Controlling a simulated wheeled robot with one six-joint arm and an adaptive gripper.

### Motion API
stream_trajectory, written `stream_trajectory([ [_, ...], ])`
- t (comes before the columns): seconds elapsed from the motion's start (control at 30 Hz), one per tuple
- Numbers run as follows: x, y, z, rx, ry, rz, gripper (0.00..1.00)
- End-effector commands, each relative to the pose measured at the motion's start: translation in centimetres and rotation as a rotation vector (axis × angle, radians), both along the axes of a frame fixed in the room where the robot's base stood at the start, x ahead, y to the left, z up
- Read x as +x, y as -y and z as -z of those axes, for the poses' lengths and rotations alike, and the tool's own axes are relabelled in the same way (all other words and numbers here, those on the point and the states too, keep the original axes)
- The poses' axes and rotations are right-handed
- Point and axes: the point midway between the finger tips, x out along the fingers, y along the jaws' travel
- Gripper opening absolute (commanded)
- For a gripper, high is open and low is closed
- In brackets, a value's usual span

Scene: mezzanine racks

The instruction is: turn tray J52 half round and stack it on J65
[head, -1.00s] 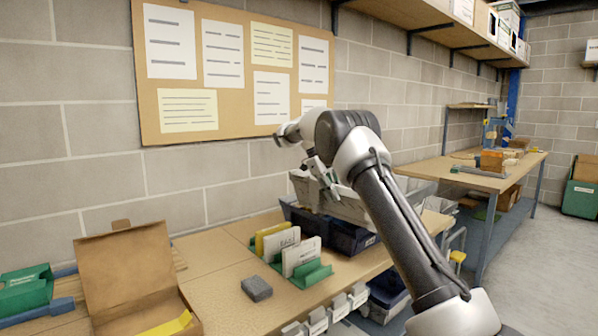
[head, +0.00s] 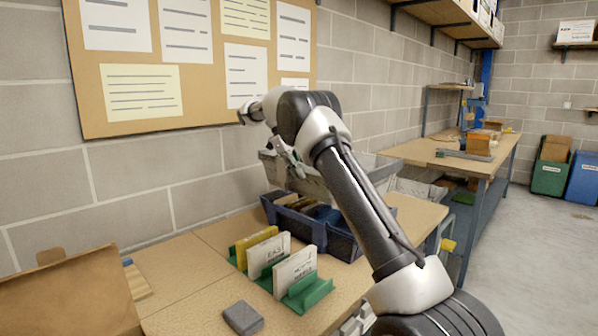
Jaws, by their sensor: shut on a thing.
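A grey tray (head: 340,188) hangs from my gripper (head: 288,158), which is shut on its near left rim. My arm crosses in front of the tray and hides much of it. A dark blue tray (head: 342,246) stands on the bench below, holding brown and blue contents. The grey tray is above the blue tray, apart from it at the left end; the gap behind my arm is hidden. I cannot read a J52 or J65 label on either tray.
A green rack (head: 307,294) with yellow and white cards stands left of the blue tray. A grey block (head: 243,318) and an open cardboard box (head: 70,295) are on the bench (head: 190,270). The wall with a pinboard (head: 200,118) is close behind.

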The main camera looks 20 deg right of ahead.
Motion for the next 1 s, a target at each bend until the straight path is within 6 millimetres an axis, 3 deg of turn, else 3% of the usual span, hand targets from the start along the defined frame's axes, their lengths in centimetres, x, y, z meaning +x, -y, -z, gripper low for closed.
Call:
stream_trajectory([
  [0.17,0.0,0.0,0.5,-0.002,0.0,0.0,0.0],
  [0.7,0.4,-0.1,5.0,-0.003,0.002,0.002,0.0],
  [1.0,0.5,-0.2,5.6,-0.004,0.003,0.002,0.0],
])
